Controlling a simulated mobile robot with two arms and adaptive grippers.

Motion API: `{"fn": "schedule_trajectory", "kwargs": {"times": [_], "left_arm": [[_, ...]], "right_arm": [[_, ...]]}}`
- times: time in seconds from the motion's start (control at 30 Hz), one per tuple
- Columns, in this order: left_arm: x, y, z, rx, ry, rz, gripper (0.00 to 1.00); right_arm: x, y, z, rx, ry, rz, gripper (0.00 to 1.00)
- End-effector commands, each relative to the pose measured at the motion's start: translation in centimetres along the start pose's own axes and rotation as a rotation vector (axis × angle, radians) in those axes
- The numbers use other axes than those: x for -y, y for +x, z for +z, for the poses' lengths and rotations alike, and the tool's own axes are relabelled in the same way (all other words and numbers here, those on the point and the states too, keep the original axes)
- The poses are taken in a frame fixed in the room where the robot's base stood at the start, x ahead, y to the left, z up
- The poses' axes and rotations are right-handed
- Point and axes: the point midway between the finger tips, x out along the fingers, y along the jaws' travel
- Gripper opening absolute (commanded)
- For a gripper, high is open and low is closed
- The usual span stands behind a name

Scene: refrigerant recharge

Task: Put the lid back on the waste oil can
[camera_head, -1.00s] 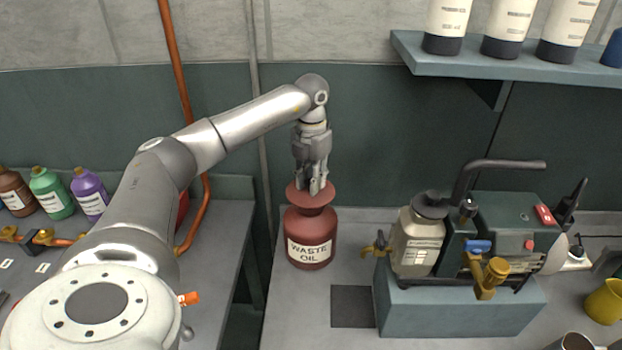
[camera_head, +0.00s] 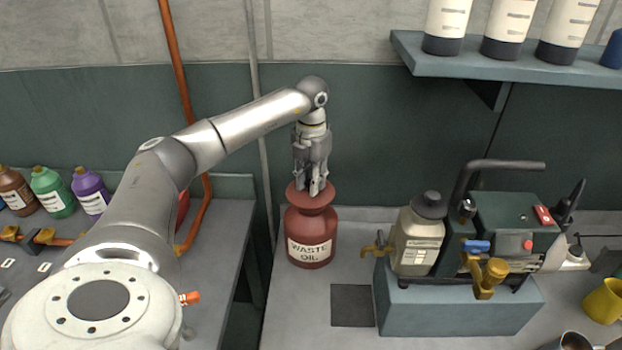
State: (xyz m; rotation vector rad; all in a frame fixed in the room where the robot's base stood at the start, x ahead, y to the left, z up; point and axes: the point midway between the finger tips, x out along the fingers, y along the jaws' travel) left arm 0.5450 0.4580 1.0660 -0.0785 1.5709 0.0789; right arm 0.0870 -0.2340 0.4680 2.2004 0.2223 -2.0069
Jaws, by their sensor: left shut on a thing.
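The waste oil can (camera_head: 309,246) is a red can with a white "WASTE OIL" label, standing upright on the grey bench. Its red lid (camera_head: 311,200) is a wide disc at the top of the can. My left gripper (camera_head: 315,190) points straight down and is shut on the lid from above. The lid looks level and sits over the can's mouth; I cannot tell whether it is fully seated. My right gripper is not in view.
A pump unit with a bottle (camera_head: 418,240) stands on a blue-grey block (camera_head: 455,310) to the right of the can. A dark square pad (camera_head: 352,306) lies before it. A shelf (camera_head: 500,62) with white bottles is at upper right. Coloured bottles (camera_head: 52,193) stand at left.

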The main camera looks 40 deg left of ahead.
Motion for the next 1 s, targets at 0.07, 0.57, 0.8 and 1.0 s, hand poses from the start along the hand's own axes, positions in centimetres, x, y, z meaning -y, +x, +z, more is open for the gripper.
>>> {"fn": "schedule_trajectory", "kwargs": {"times": [0.07,0.57,0.8,1.0], "left_arm": [[0.01,-0.01,0.02,0.001,0.000,0.000,0.01],[0.03,-0.07,0.03,0.000,0.000,0.000,0.01],[0.03,0.01,0.05,0.001,0.000,0.000,0.01],[0.03,0.01,0.05,0.001,0.000,0.000,0.27]], "right_arm": [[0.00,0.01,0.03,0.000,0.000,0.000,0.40],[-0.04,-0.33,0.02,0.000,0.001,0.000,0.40],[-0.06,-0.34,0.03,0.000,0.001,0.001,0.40],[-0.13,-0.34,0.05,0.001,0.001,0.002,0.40]]}}
